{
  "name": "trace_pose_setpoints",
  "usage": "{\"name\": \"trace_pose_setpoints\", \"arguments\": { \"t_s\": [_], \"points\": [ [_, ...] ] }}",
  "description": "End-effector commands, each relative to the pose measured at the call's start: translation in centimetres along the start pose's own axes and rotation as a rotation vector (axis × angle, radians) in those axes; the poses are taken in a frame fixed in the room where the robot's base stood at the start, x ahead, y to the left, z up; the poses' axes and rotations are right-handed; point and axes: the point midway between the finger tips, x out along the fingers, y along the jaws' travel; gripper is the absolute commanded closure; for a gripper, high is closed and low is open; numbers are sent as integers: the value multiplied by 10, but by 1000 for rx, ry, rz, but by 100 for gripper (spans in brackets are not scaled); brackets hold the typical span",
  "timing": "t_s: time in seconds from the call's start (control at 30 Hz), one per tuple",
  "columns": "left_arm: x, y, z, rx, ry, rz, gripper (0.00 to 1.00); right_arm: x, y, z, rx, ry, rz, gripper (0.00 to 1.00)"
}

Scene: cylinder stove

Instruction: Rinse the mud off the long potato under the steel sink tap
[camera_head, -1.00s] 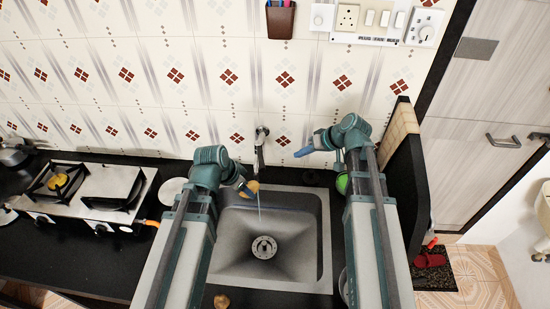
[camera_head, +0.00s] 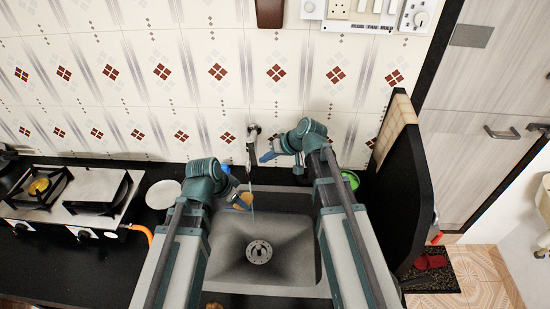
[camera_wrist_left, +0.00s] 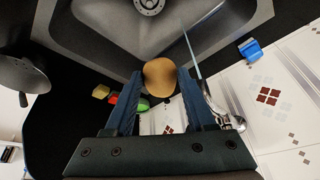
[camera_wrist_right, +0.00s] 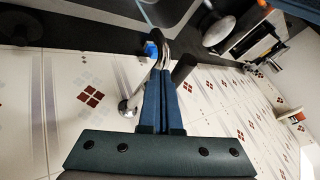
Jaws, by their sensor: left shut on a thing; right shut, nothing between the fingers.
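My left gripper (camera_head: 234,196) is shut on the long potato (camera_head: 243,201), over the back left part of the sink. In the left wrist view the potato (camera_wrist_left: 160,77) is a plain tan rounded end between the fingers (camera_wrist_left: 160,88); no mud shows on this side. The steel tap (camera_head: 253,137) on the wall runs a thin water stream (camera_head: 252,205). The stream passes just beside the potato, apart from it in the left wrist view. My right gripper (camera_head: 267,157) is shut and empty, close to the right of the tap; its fingers (camera_wrist_right: 163,87) overlap the tap in the right wrist view.
The grey sink (camera_head: 300,265) is empty around its drain. A brown round thing (camera_head: 213,306) lies at the front edge. A white plate (camera_head: 163,194) and the stove (camera_head: 70,198) stand left.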

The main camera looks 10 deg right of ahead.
Motion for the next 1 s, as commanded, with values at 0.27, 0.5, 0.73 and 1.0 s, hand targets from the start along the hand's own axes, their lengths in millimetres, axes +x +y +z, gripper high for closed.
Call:
{"name": "trace_pose_setpoints", "arguments": {
  "t_s": [0.27, 0.5, 0.73, 1.0],
  "points": [
    [-1, 0, 0, 0, 0, 0, 89, 2, -4, 0, 0, 1, 0, 100],
    [-1, 0, 0, 0, 0, 0, 89, 3, -8, 1, -1, 0, 0, 100],
    [-1, 0, 0, 0, 0, 0, 89, 15, -34, 6, -1, 0, -1, 100],
    [0, 0, 0, 0, 0, 0, 89, 16, -34, 5, 0, -1, -3, 100]
  ]
}}
